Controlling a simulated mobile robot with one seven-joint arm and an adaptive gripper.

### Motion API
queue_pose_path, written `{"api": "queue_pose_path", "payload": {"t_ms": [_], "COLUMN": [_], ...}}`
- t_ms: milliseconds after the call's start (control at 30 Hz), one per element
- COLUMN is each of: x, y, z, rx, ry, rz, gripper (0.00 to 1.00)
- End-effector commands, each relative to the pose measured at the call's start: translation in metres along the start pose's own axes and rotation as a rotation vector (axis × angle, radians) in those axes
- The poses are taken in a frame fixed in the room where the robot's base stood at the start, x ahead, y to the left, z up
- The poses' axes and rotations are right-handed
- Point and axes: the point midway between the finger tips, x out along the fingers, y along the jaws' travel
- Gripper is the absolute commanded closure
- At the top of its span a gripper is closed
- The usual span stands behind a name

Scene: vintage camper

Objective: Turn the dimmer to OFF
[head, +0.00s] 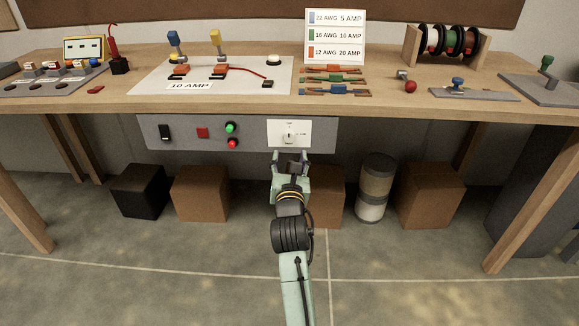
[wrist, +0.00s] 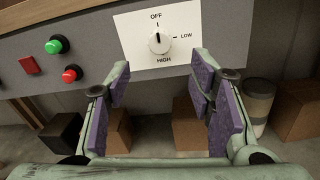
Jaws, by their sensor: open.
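The dimmer is a white plate (wrist: 130,38) with a round white knob (wrist: 159,42), on the grey panel under the bench. In the wrist view, OFF is printed above the knob, LOW at its right and HIGH below. A dark line on the knob appears to point up toward OFF. The dimmer plate also shows in the head view (head: 301,142). My gripper (head: 290,156) is open and empty, just below and in front of the dimmer. In the wrist view its purple-padded fingers (wrist: 161,75) stand apart, below and to either side of the knob, not touching it.
Left of the dimmer, the panel (head: 257,142) carries a green button (head: 230,127), a red button (head: 233,144), a red square (head: 202,133) and a black switch (head: 165,132). Boxes (head: 200,193) and a canister (head: 375,188) stand beneath. The wooden bench (head: 400,107) overhangs the panel.

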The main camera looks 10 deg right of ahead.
Motion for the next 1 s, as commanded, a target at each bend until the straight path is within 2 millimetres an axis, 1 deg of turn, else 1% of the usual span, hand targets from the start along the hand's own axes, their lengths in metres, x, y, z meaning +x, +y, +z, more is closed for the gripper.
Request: {"api": "queue_pose_path", "payload": {"t_ms": [33, 100, 233, 367, 767, 800, 867, 967, 1000], "x": [-0.008, -0.015, -0.025, -0.028, -0.028, -0.028, -0.028, -0.031, -0.034], "y": [-0.001, -0.001, -0.001, 0.0, 0.0, 0.003, 0.016, 0.059, 0.084], "z": [-0.001, -0.001, -0.001, 0.0, 0.0, 0.001, 0.006, 0.022, 0.032], "rx": [0.005, 0.004, 0.001, 0.0, -0.001, 0.005, 0.039, 0.161, 0.234], "ry": [0.001, 0.001, 0.001, 0.0, 0.0, -0.003, -0.016, -0.05, -0.066], "rz": [-0.002, -0.001, -0.002, -0.001, 0.0, 0.006, 0.033, 0.122, 0.177], "gripper": [0.51, 0.51, 0.51, 0.51, 0.51, 0.51, 0.51, 0.51, 0.51]}}
